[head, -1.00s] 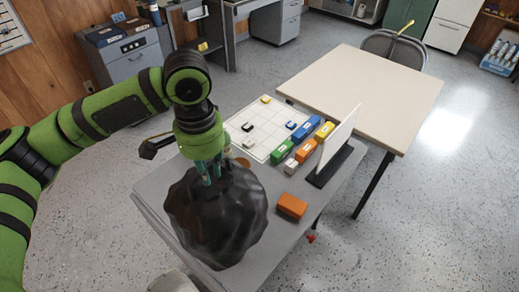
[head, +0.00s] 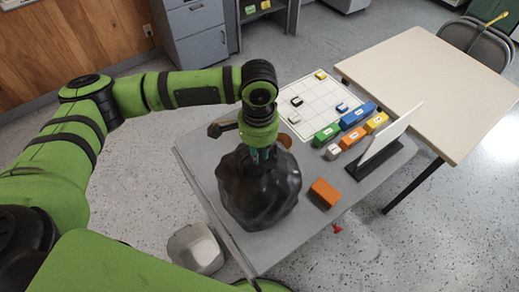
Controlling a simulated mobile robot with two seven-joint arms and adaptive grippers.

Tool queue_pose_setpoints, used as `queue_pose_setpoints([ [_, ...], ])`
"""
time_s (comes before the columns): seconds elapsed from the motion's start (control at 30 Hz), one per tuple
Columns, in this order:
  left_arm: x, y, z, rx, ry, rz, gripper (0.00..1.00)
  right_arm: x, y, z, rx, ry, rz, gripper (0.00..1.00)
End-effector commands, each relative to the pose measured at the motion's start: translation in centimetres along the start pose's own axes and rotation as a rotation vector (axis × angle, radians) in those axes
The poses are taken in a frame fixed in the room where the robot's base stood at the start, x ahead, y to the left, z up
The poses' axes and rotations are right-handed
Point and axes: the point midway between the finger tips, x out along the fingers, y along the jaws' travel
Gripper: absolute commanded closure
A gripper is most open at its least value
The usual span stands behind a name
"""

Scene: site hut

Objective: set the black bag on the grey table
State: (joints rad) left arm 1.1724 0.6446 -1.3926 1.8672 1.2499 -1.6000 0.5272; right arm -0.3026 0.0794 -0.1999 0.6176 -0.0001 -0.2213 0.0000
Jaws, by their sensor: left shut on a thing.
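The black bag (head: 258,195) is a dark, lumpy, tied sack. It is upright over the left part of the grey table (head: 279,246). I cannot tell for sure whether its bottom touches the tabletop. My left gripper (head: 263,154) points down and is shut on the bag's gathered top. The bag hides its fingertips and part of the table. My right gripper is not in view.
On the grey table are an orange block (head: 323,193), a white gridded board (head: 318,104), several coloured blocks and a white upright panel (head: 391,138). A cream table (head: 437,85) adjoins at the right. A white bin (head: 196,249) stands on the floor.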

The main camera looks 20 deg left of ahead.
Motion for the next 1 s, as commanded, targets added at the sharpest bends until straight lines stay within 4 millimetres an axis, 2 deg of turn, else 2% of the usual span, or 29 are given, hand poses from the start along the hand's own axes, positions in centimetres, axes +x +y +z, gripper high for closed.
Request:
queue_pose_setpoints([
  [0.13, 0.9, 0.0, -0.1, 0.000, 0.004, -0.001, 1.00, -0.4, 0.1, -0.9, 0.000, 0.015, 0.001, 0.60],
  [0.47, 1.2, 0.0, -0.1, 0.000, 0.004, 0.000, 1.00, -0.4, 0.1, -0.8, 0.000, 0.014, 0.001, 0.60],
  [0.5, 1.2, 0.0, -0.1, 0.000, 0.002, 0.000, 0.66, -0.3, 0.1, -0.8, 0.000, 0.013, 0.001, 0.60],
  [0.53, 1.2, 0.0, -0.1, 0.000, 0.002, 0.000, 0.59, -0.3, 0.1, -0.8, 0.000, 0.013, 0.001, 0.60],
  [0.87, 1.1, 0.0, -0.1, 0.000, 0.002, -0.001, 0.59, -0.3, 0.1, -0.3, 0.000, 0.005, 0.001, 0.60],
  [1.0, 0.1, 0.0, -0.1, 0.000, 0.005, -0.001, 0.59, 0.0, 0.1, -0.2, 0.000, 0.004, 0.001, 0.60],
])
